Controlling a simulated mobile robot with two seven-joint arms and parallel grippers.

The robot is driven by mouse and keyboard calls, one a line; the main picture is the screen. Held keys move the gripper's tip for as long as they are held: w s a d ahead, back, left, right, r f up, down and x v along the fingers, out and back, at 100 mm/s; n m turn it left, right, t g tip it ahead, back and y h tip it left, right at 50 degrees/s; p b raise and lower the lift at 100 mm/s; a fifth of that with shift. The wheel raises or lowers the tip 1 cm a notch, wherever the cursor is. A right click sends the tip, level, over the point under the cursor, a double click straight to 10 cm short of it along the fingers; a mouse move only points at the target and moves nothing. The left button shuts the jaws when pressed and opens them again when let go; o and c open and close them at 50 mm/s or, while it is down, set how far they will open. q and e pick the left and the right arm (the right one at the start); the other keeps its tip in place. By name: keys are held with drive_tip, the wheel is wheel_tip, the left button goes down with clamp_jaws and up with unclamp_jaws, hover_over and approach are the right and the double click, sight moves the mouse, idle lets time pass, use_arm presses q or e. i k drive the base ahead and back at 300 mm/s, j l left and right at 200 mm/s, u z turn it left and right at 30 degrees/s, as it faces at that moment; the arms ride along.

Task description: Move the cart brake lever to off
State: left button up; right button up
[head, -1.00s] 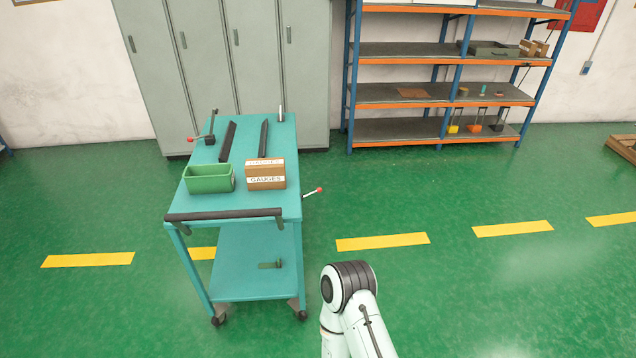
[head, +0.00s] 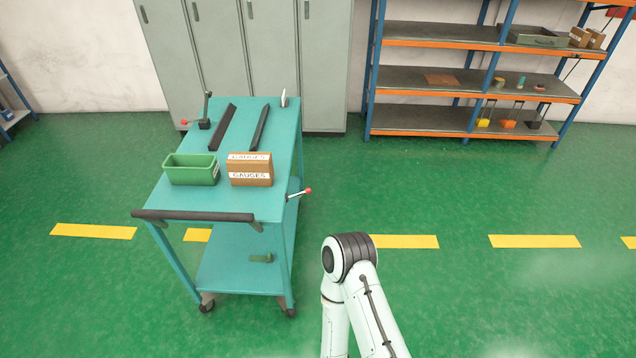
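A teal cart (head: 215,215) stands left of centre. A thin metal lever with a red knob (head: 308,190) sticks out from its right side, below the top surface, angled slightly upward to the right. A second red knob (head: 185,122) shows at the cart's far left edge, beside a dark upright handle on a black block (head: 205,122). Neither lever carries a label that I can read, so I cannot tell which is the brake. Part of my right arm shows at bottom centre, to the right of the cart and apart from it. Neither gripper is in view.
On the cart top are a green bin (head: 192,170), a box marked GAUGES (head: 250,170) and two dark bars. A dark push handle (head: 193,216) spans the near end. Grey lockers (head: 280,60) and a shelf rack (head: 440,85) stand behind. Green floor is clear to the right.

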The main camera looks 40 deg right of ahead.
sight(307, 189)
drive_tip(key=l+u, duration=0.1)
drive_tip(key=l, duration=2.75)
drive_tip(key=i+l+u, duration=0.1)
drive_tip(key=l, duration=0.25)
drive_tip(key=i+l+u, duration=0.1)
drive_tip(key=i+l, duration=0.2)
drive_tip(key=i+l+u, duration=0.1)
drive_tip(key=l, duration=0.3)
drive_tip(key=i, duration=0.1)
